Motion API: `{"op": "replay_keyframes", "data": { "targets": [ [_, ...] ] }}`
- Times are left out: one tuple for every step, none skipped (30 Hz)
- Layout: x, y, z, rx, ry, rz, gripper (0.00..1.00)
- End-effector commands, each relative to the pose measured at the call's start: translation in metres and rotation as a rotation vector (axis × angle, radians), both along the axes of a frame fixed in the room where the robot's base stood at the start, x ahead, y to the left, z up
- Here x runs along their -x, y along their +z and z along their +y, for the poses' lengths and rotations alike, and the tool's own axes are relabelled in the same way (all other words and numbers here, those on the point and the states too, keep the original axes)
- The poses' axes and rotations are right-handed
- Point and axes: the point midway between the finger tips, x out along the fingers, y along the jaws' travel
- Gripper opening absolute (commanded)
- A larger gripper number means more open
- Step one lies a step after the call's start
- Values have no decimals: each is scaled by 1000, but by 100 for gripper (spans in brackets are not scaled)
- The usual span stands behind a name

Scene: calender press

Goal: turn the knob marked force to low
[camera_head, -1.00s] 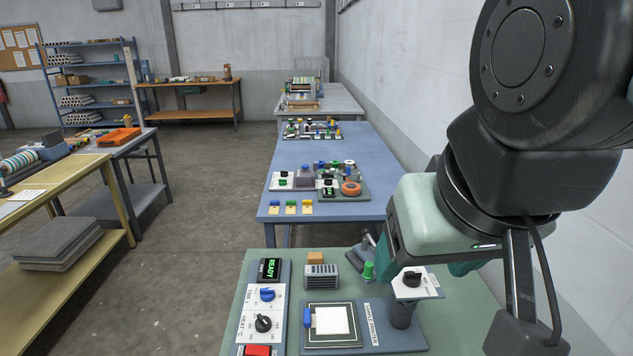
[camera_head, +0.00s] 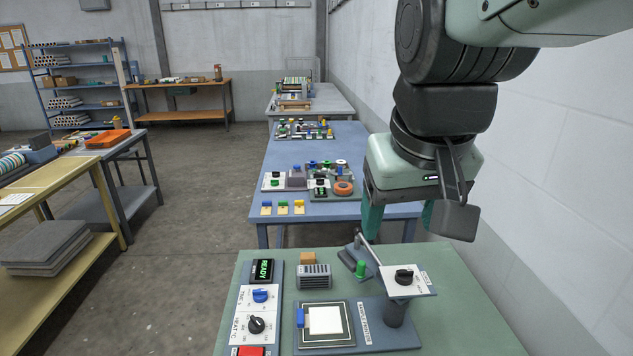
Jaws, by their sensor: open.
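The right finger is partly hidden by a dark part of my arm. A second black knob (camera_head: 256,324) on the left panel is beside the HEAT lettering.
The left panel also has a READY display (camera_head: 263,271), a blue knob (camera_head: 261,295) and a red button (camera_head: 250,351). A lever arm (camera_head: 367,251) and green cap (camera_head: 360,268) stand close to the raised plate. The green bench (camera_head: 470,320) is clear at right.

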Motion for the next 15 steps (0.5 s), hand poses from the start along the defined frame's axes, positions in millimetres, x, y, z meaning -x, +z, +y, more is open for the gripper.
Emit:
{"op": "replay_keyframes", "data": {
  "targets": [
    [-21,-6,-6,14,-7,41,68],
    [-32,-9,-9,22,-10,60,68],
    [-47,-14,-14,32,-14,84,68],
    [-58,-18,-18,40,-15,103,68],
    [-69,-23,-23,45,-19,120,68],
    [-83,-30,-29,50,-22,144,68],
    [-94,-37,-34,53,-24,163,68],
    [-104,-43,-38,54,-25,180,68],
    [-118,-54,-46,52,-27,204,68],
    [-127,-62,-51,50,-29,220,68],
    [-137,-71,-57,46,-31,238,68],
    [-149,-83,-64,38,-33,258,68],
    [-157,-92,-71,33,-36,273,68],
    [-165,-102,-76,25,-37,287,68],
    [-174,-114,-83,14,-40,303,68]
  ]
}}
